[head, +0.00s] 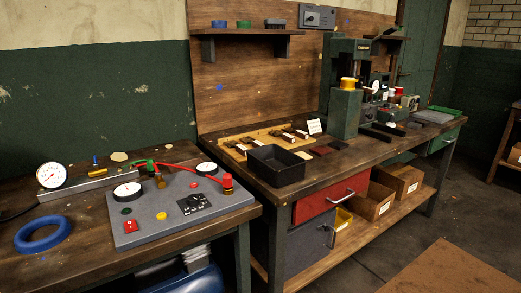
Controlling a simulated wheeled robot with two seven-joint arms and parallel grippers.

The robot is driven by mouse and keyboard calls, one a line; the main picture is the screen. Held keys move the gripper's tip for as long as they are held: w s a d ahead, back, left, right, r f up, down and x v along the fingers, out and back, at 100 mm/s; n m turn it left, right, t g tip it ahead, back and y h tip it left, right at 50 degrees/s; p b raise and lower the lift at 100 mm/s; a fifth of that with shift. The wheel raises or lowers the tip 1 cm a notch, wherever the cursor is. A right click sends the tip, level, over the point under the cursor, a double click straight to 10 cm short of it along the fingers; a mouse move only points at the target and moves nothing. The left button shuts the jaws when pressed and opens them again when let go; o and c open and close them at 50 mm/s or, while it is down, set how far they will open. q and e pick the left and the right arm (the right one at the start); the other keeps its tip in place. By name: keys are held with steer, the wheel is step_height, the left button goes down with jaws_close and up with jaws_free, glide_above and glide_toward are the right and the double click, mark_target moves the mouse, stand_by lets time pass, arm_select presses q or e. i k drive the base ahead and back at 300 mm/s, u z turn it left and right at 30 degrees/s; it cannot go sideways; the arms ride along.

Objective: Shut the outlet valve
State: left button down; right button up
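A grey panel (180,218) lies on the left workbench, with valve fittings, gauges and buttons on it. A brass fitting (160,181) stands near its back left edge, by a green part (143,164). A red hose or bar (193,172) runs from there to a red-topped brass fitting (227,183) at the right. A small blue-and-yellow fitting (95,161) stands on a metal manifold (90,181) behind the panel. No readable label shows which one is the outlet valve, and I cannot tell any valve's position. Neither gripper is in view.
A white gauge (51,175) stands on the manifold's left end. A blue ring (42,233) lies at the bench's left. The right workbench (280,196) holds a black bin (275,165) and a green press (345,90). A gap separates the benches.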

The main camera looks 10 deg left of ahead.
mark_target(158, 173)
steer(key=z, duration=0.45)
steer(key=k, duration=1.15)
steer(key=u, duration=0.3)
steer(key=i, duration=0.55)
steer(key=u, duration=0.85)
steer(key=i, duration=0.55)
steer(key=u, duration=0.15)
